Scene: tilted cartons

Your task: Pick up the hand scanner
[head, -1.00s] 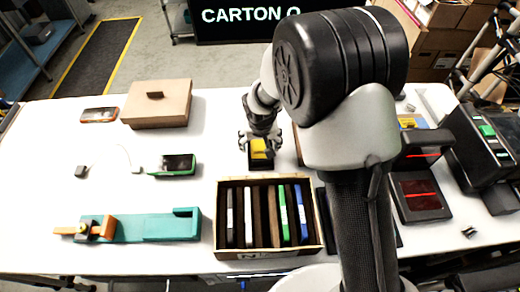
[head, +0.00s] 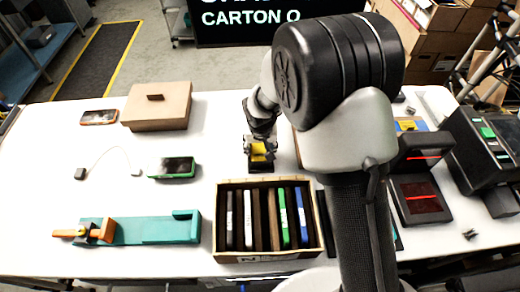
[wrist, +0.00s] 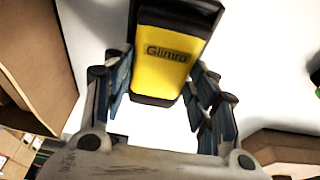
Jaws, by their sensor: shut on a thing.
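The hand scanner (head: 258,150), a yellow and black block, is at the middle of the white table, behind the open carton. In the wrist view the hand scanner (wrist: 160,68) shows its yellow face with the label "Glimro" and black ends. My gripper (head: 261,141) comes down over it from above. In the wrist view the fingers of my gripper (wrist: 160,92) stand on either side of the scanner and are shut on it. The fingertips' contact is partly hidden. I cannot tell whether the scanner is clear of the table.
An open carton (head: 268,256) with upright folders stands just in front of the scanner. A tan box (head: 157,108), a green-edged device (head: 173,168) and a teal fixture (head: 150,231) lie to the left. Black machines with red lines (head: 415,197) stand right. The table's left middle is fairly clear.

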